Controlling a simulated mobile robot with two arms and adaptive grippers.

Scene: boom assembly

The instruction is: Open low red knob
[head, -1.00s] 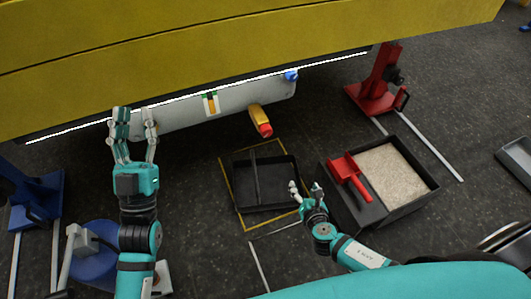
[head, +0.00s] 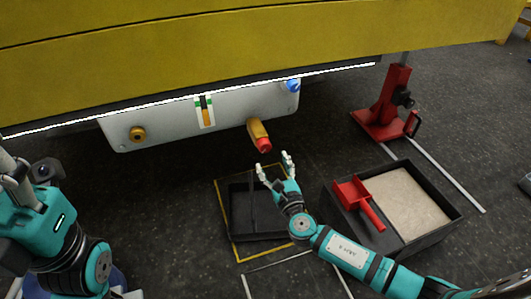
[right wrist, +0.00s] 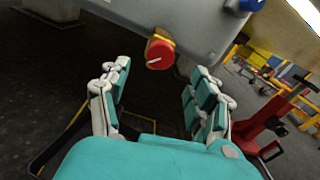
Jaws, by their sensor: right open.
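The low red knob (head: 264,145) is the red tip of a yellow fitting (head: 256,129) at the lower right of the grey panel (head: 170,118). My right gripper (head: 274,166) is open and empty just below the knob, apart from it. In the right wrist view the knob (right wrist: 160,54) shows ahead, above and between the spread fingers (right wrist: 160,95). My left gripper (head: 20,178) is at the left edge, partly cut off, with its fingers unclear.
A blue knob (head: 293,86) is at the panel's upper right and a brass fitting (head: 137,134) at its left. A black tray (head: 238,228) lies below. A box of granules (head: 410,205) with a red scoop (head: 358,203) and a red stand (head: 385,115) are at right.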

